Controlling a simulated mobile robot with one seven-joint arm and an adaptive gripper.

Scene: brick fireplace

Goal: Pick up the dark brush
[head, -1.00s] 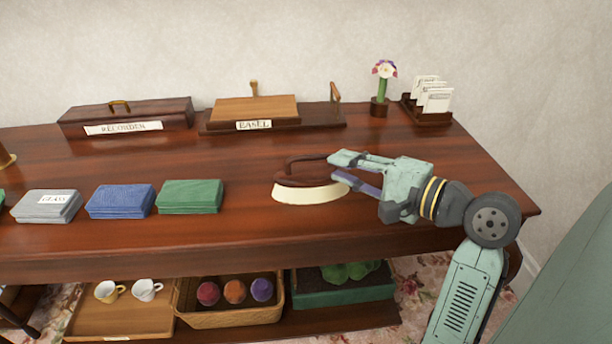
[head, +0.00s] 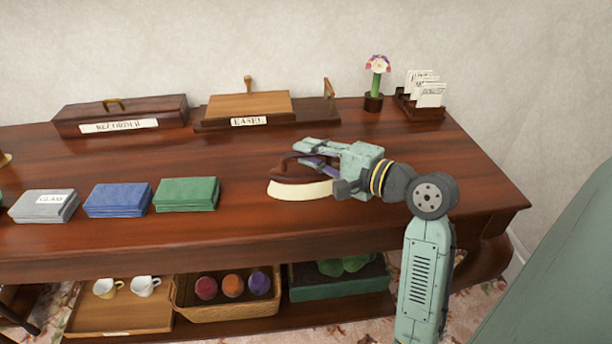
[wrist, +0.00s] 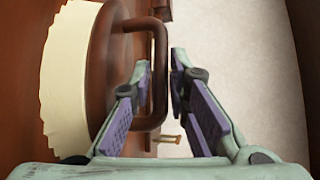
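My gripper (head: 305,155) is at the right part of the brush. In the wrist view my gripper (wrist: 160,75) is open, with one finger on each side of the handle's outer bar.
Green (head: 186,194), blue (head: 118,200) and grey (head: 44,206) cloth stacks lie left of the brush. Behind are the recorder case (head: 120,115), an easel box (head: 250,106), a flower vase (head: 374,85) and a card rack (head: 420,100). The tabletop right of my arm is clear.

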